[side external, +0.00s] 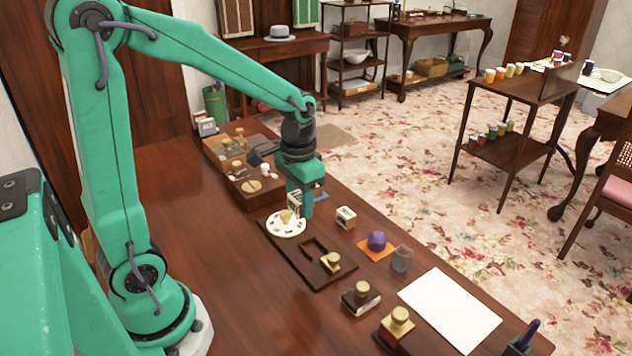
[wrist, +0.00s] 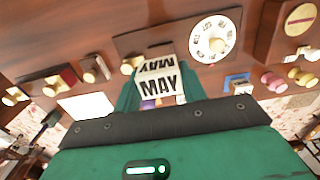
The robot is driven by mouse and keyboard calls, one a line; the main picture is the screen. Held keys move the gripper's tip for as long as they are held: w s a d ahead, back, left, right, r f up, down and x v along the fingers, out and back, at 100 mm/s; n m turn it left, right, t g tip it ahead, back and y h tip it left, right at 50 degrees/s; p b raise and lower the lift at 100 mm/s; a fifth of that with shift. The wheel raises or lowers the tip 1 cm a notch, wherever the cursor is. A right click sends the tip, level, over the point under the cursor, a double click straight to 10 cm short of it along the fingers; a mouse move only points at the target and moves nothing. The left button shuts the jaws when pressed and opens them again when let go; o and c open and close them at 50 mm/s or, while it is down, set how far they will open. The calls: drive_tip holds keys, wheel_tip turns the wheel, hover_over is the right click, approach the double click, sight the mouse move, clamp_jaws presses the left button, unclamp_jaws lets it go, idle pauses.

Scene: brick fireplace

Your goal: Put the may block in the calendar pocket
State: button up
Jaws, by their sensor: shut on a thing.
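The may block (wrist: 158,84) is a white cube with "MAY" in black letters on two visible faces. My gripper (side external: 300,203) is shut on it and holds it beside the white dial (side external: 286,223). The block (side external: 294,199) shows partly between the jaws in the side view. The dark calendar board (side external: 287,250) lies on the table below and to the right of the gripper in that view. Its rectangular pocket (side external: 313,247) looks empty. A brass-knobbed piece (side external: 331,262) sits at the board's near end.
Another white lettered block (side external: 346,217) stands right of the board. A wooden tray (side external: 250,189) stands behind. The table left of the board is clear.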

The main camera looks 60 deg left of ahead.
drive_tip(key=s+f, duration=0.1)
drive_tip(key=s+a+f, duration=0.1)
drive_tip(key=s, duration=0.2)
drive_tip(key=shift+s+a+f, duration=0.2)
drive_tip(key=shift+s+f, duration=0.15)
drive_tip(key=shift+f, duration=0.05)
drive_tip(key=shift+a, duration=0.1)
hover_over(258, 234)
wheel_tip(258, 234, down, 7)
drive_tip(key=shift+f, duration=2)
drive_tip(key=shift+f, duration=0.1)
